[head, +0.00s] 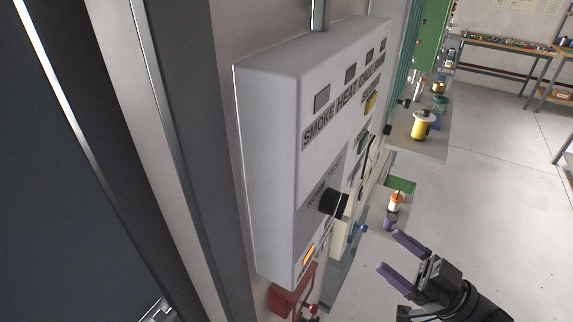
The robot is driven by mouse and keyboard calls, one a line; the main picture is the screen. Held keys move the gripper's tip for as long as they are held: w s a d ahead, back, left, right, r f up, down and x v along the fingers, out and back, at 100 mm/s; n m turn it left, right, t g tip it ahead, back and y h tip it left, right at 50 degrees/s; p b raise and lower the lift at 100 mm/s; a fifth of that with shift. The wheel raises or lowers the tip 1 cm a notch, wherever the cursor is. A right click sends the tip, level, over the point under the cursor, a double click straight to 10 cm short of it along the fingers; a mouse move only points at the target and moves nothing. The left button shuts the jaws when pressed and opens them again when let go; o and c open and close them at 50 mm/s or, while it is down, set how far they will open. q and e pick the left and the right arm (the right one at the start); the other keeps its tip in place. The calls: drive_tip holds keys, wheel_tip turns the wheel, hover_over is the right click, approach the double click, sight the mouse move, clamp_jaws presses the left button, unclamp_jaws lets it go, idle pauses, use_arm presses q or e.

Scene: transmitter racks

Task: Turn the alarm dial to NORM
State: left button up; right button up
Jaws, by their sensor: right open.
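The alarm panel (268,150) is a pale grey wall box, seen at a steep angle from its left side. Its black dial (333,203) sticks out from the lower part of the face, below lettering that seems to read NORM and TEST. I cannot tell which position it points to. My right gripper (389,251) is open and empty, with purple fingers spread. It is to the right of the dial and lower in the picture, apart from it. My left gripper is not in view.
An orange lamp (309,255) glows low on the panel. A red box (291,293) is below it. Shelves with spools, such as a yellow one (424,125), stand beyond the panel. The floor (490,190) at right is clear.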

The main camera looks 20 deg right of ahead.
sight(340, 209)
drive_tip(key=shift+n+g+y, duration=0.4)
drive_tip(key=shift+n+y, duration=0.2)
drive_tip(key=shift+y, duration=0.3)
drive_tip(key=p+x, duration=0.1)
drive_tip(key=x, duration=0.2)
drive_tip(key=s+r+p+x, duration=0.1)
drive_tip(key=x, duration=0.3)
drive_tip(key=r+p+x, duration=0.1)
drive_tip(key=x, duration=0.3)
drive_tip(key=shift+s+a, duration=0.15)
drive_tip(key=shift+a, duration=0.05)
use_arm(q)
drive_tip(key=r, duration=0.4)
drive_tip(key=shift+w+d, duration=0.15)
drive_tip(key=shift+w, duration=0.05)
use_arm(e)
clamp_jaws()
